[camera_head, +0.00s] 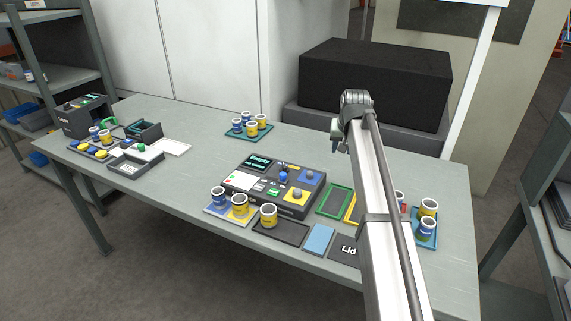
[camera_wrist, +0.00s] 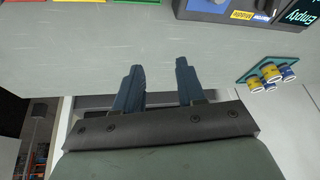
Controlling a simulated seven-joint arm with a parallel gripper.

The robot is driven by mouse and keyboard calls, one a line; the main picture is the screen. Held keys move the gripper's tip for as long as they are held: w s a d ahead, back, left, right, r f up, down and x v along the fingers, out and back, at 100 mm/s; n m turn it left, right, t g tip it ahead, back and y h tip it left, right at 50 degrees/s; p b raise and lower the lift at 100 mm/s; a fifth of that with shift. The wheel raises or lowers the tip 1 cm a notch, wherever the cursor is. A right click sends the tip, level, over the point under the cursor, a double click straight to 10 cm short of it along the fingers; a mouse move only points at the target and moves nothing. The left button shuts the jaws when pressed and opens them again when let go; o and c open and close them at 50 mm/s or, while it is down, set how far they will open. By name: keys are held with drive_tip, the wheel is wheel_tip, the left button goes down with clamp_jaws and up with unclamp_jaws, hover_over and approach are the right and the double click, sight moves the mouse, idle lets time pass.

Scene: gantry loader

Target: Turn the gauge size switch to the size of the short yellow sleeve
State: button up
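The dark gauge box (camera_head: 240,191) stands mid-table with a lit screen (camera_head: 262,162) whose first line seems to read "Empty". Its top carries a blue knob-like part (camera_head: 283,177), a blue patch (camera_head: 311,176) and a yellow patch (camera_head: 297,195) with grey knobs; which is the size switch, and its setting, I cannot tell. A yellow sleeve (camera_head: 268,216) stands on a black mat in front of it, another yellow sleeve (camera_head: 239,207) beside a blue sleeve (camera_head: 218,197). Which is short is unclear. My gripper (camera_wrist: 158,82) is open and empty, above the table behind and right of the box.
A teal tray (camera_head: 258,135) with blue and yellow sleeves stands behind the box. Green frame (camera_head: 334,201), blue mat (camera_head: 319,239) and more sleeves (camera_head: 428,208) lie right. Trays and a dark device (camera_head: 85,115) fill the left end. A black block (camera_head: 375,80) stands behind.

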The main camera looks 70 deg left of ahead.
sight(284, 166)
drive_tip(key=s+a+r+n, duration=0.2)
drive_tip(key=s, duration=0.7)
drive_tip(key=s+a+r+n, duration=0.1)
drive_tip(key=s+a+r, duration=0.1)
drive_tip(key=s, duration=0.6)
drive_tip(key=shift+g, duration=0.4)
drive_tip(key=x, duration=1.3)
drive_tip(key=shift+d+f, duration=0.1)
drive_tip(key=shift+f, duration=0.25)
clamp_jaws()
